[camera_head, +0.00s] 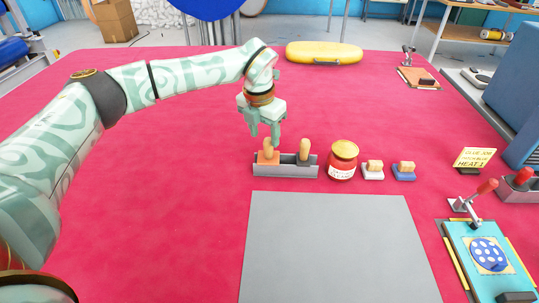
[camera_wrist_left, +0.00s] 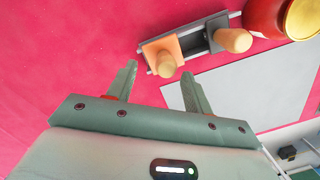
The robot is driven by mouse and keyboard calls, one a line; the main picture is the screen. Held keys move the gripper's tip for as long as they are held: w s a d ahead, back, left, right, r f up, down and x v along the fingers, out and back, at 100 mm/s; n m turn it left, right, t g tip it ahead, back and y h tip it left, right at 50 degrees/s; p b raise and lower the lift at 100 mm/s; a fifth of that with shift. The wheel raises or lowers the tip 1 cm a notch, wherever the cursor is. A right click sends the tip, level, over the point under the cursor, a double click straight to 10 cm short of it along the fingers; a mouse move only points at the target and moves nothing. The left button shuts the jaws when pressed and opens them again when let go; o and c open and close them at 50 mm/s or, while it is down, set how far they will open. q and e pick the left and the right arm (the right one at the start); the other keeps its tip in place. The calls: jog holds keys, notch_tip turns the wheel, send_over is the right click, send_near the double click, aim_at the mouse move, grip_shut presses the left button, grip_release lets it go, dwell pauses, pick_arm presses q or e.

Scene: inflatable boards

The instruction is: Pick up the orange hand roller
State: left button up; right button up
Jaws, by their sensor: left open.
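The orange hand roller (camera_head: 268,157) has an orange body and an upright wooden handle. It stands in the left part of a grey open holder (camera_head: 285,171) on the red table. A darker tool with a similar wooden handle (camera_head: 304,151) stands beside it in the same holder. My left gripper (camera_head: 265,136) is open and empty, pointing down just above and behind the orange roller. In the left wrist view, the orange roller (camera_wrist_left: 153,46) shows just beyond the fingertips (camera_wrist_left: 160,71), its handle end lined up roughly between them. I cannot tell whether a finger touches it. My right gripper is not in view.
A red jar with a gold lid (camera_head: 343,160) stands just right of the holder, then two small wood-topped brushes (camera_head: 373,170). A grey mat (camera_head: 335,250) lies in front. A yellow inflatable board (camera_head: 323,53) lies at the back. The table's left middle is clear.

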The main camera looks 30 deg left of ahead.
aim_at(268, 140)
pick_arm(q)
jog(key=f, duration=0.1)
jog(key=f+b, duration=0.1)
jog(key=f, duration=0.1)
jog(key=d+f+b, duration=0.1)
jog(key=f, duration=0.1)
jog(key=shift+w+f, duration=0.25)
jog(key=shift+w, duration=0.15)
jog(key=shift+r, duration=0.2)
jog(key=shift+s, duration=0.1)
grip_shut()
jog(key=shift+r, duration=0.1)
